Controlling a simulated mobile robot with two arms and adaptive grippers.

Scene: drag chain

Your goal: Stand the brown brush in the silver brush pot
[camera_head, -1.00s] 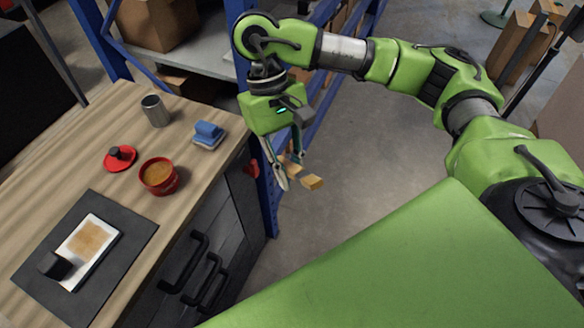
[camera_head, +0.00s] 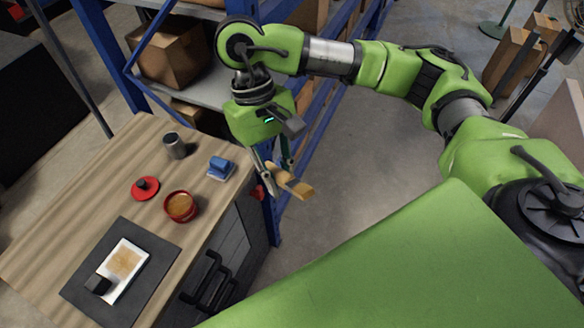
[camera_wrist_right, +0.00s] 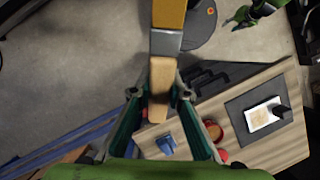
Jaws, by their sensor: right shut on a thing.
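My right gripper (camera_head: 279,180) is shut on the brown brush (camera_head: 300,189), holding it in the air just right of the table's edge. In the right wrist view the brush (camera_wrist_right: 161,75) lies lengthwise between the fingers (camera_wrist_right: 160,93). It has a pale tan part at the fingers, a grey metal band, and an orange-brown part running out past the top edge.
A blue block-like item (camera_head: 221,168) sits between the pot and the table's right edge. A red lid (camera_head: 145,188), a red bowl (camera_head: 180,206) and a dark mat (camera_head: 79,291) with a white tray are nearer. Blue shelving (camera_head: 108,55) stands behind.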

